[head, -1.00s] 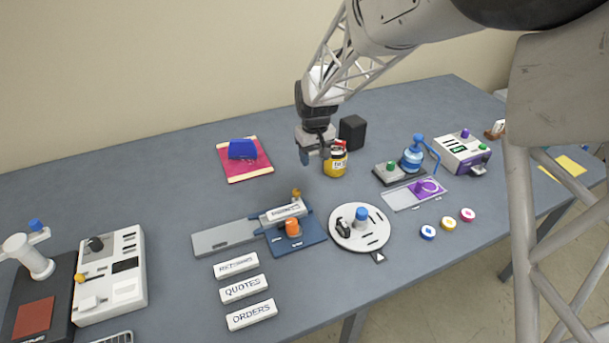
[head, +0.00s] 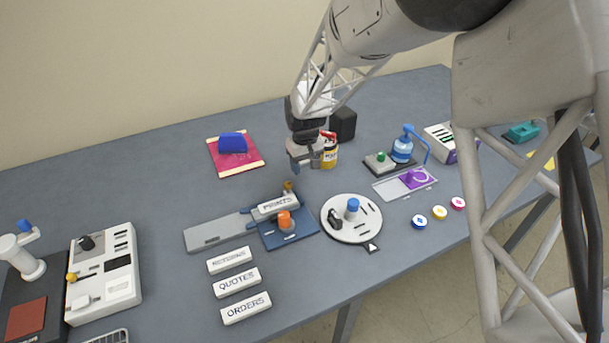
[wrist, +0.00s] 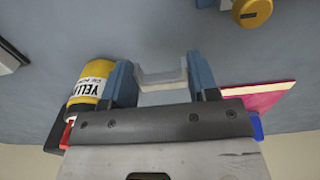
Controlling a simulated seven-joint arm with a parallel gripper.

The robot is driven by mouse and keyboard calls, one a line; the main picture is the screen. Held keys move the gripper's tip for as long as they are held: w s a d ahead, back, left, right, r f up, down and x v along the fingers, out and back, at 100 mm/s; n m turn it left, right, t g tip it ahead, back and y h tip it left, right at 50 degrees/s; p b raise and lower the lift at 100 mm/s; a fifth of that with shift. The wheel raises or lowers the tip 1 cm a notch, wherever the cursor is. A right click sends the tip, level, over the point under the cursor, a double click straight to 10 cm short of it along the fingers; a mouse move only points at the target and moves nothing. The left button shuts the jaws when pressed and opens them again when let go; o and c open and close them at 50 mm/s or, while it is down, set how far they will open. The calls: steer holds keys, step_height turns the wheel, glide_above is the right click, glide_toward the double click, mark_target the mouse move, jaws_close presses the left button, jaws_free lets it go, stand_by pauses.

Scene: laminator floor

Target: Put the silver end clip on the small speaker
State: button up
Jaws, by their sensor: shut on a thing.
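My gripper (wrist: 165,82) is shut on the silver end clip (wrist: 163,76), a pale U-shaped piece held between its two blue fingers in the wrist view. In the head view my gripper (head: 306,165) is over the back middle of the table, beside the yellow can; the clip is hard to make out there. The small speaker (head: 343,124), a dark upright box, stands behind and right of the can, apart from my gripper. Its lower left side is partly hidden by the can and gripper.
The yellow can (head: 329,158) with a red top stands close to my gripper, between it and the speaker; it also shows in the wrist view (wrist: 90,83). A blue block lies on a magenta folder (head: 222,166) at left.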

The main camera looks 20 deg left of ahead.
mark_target(305, 182)
steer(key=shift+f, duration=0.45)
steer(key=shift+f, duration=1.85)
steer(key=shift+f, duration=0.1)
steer(key=o, duration=0.9)
step_height(305, 182, up, 12)
